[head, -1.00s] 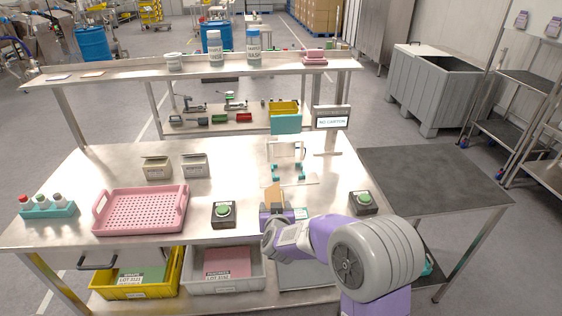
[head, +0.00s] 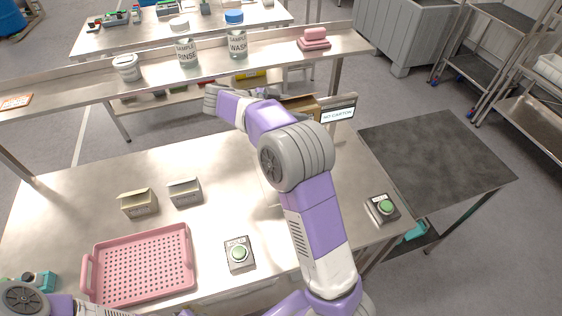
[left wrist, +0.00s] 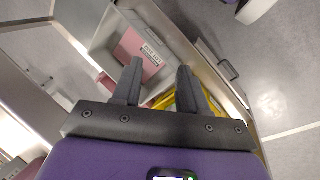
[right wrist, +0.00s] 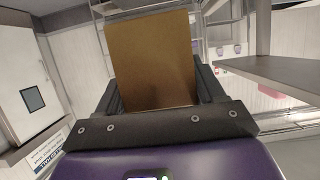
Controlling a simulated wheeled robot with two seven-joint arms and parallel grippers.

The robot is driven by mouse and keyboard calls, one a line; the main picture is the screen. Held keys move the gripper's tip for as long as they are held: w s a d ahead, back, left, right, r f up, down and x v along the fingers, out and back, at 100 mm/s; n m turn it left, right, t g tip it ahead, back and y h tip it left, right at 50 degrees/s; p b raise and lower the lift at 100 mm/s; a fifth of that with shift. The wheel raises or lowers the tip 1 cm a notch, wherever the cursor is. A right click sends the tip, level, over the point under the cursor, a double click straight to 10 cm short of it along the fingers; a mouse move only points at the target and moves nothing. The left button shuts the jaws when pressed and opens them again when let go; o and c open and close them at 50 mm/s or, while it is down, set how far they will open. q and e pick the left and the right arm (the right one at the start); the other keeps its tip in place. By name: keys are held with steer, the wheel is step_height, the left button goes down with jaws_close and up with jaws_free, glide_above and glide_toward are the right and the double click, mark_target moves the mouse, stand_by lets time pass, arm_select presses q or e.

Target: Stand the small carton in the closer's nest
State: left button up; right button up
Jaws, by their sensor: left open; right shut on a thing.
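My right gripper (right wrist: 155,88) is shut on a plain brown carton (right wrist: 150,55), which stands up between its fingers in the right wrist view. In the head view a brown part of this carton (head: 302,104) seems to show behind my right arm, left of the sign. The right arm reaches over the table and hides most of that hand. The closer and its nest are hidden behind the arm, so I cannot tell how the carton lies to the nest. My left gripper (left wrist: 160,68) is open and empty, over the bins at the table's front.
A sign (head: 338,114) reads "NO CARTON". Two small open boxes (head: 138,203) (head: 185,192), a pink tray (head: 142,265) and green buttons (head: 239,254) (head: 383,208) are on the table. A shelf with bottles (head: 186,50) crosses the back. A dark side table (head: 435,160) is bare.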

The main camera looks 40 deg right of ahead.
steer(key=f+b, duration=0.1)
steer(key=f, duration=0.8)
steer(key=f+b, duration=0.2)
steer(key=f, duration=0.7)
steer(key=f+b, duration=0.1)
steer(key=f, duration=0.8)
steer(key=shift+s+f+b, duration=0.25)
steer(key=shift+s+b, duration=0.05)
steer(key=shift+f, duration=0.1)
steer(key=shift+f, duration=0.15)
steer(key=o, duration=1.5)
steer(key=shift+w+a+r, duration=0.1)
steer(key=shift+a+r, duration=0.15)
steer(key=shift+r, duration=0.05)
steer(key=v, duration=1.1)
steer(key=shift+w+a+r+p, duration=0.1)
steer(key=shift+a+r+p, duration=0.05)
steer(key=shift+a+p, duration=0.15)
steer(key=shift+d, duration=0.1)
